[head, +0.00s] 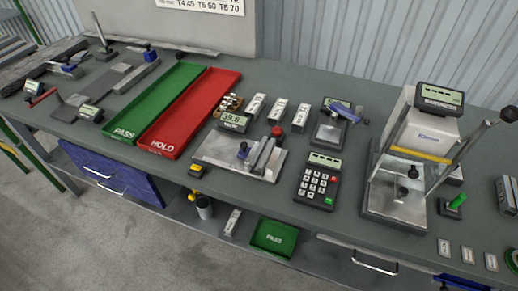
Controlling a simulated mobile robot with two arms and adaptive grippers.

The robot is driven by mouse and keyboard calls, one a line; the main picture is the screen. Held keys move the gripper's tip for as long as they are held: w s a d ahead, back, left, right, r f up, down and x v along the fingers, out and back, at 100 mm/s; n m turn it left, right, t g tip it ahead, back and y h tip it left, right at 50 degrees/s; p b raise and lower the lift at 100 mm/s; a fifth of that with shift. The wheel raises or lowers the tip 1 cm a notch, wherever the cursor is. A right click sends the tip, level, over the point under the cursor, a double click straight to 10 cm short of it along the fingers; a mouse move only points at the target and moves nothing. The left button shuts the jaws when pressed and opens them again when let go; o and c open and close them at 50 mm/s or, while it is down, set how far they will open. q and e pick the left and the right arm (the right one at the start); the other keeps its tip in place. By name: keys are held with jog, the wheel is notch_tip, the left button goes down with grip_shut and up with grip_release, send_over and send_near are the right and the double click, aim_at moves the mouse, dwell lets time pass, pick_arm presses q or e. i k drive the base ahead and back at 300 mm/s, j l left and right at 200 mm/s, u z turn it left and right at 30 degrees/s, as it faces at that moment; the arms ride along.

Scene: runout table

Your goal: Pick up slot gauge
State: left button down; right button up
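I cannot tell for sure which item is the slot gauge. A small tool with a blue handle (345,111) lies over a small grey device (329,132) behind the keypad. A flat metal plate (216,151) carries a fixture with a blue knob (243,150) and upright metal pieces (262,156). A dial-like readout showing about 39.8 (233,121) stands at the plate's back edge. Neither of my grippers is in view.
Green PASS tray (155,99) and red HOLD tray (190,113) look empty. A keypad (316,183) and a tall press (415,150) with raised levers stand to the right. Several labelled blocks (278,111) stand behind the plate. A small green PASS tray (274,237) sits on the lower shelf.

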aim_at(452, 206)
jog(key=z, duration=1.6)
jog(key=l+u, duration=0.45)
jog(key=k+l+u, duration=0.15)
jog(key=u, duration=0.3)
jog(key=k+l+u, duration=0.2)
jog(key=u, duration=0.3)
jog(key=l, duration=0.1)
